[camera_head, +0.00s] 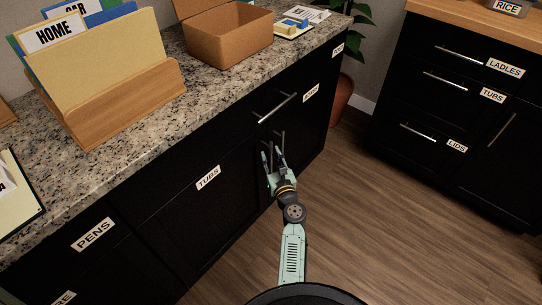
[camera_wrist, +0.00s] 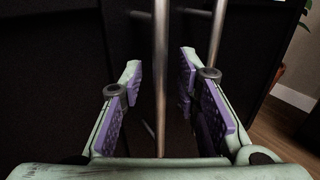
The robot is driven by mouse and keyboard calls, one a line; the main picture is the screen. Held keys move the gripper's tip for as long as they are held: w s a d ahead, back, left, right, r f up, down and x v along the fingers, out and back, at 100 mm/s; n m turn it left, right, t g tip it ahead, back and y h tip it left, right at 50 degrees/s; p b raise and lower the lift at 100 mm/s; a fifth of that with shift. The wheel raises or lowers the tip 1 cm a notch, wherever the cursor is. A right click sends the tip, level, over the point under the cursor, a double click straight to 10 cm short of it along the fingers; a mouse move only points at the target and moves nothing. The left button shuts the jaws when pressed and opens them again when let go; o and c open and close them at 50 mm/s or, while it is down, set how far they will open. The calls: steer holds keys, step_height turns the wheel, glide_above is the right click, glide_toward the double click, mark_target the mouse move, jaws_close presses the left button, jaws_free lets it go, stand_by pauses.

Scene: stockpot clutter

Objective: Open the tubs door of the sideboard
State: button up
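The sideboard's black tubs door (camera_head: 207,210) carries a white TUBS label (camera_head: 208,177) and looks shut in the head view. My gripper (camera_head: 271,158) is at the right side of this door, in front of two upright bar handles. In the wrist view, my gripper (camera_wrist: 160,75) is open, with purple-padded fingers on either side of the left bar handle (camera_wrist: 160,45). Gaps show between this bar and both fingers. The right bar handle (camera_wrist: 217,35) stands outside and behind the right finger. My gripper partly hides the handles in the head view.
Above the doors is a horizontal drawer handle (camera_head: 277,107). The granite counter (camera_head: 130,165) holds a wooden file holder (camera_head: 128,105) and a cardboard box (camera_head: 228,38). A second black cabinet (camera_head: 455,100) stands at right. Wooden floor (camera_head: 345,190) between them is clear.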

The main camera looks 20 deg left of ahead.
steer(key=shift+w+a, duration=0.1)
steer(key=shift+c, duration=0.2)
jaws_close()
stand_by(0.7)
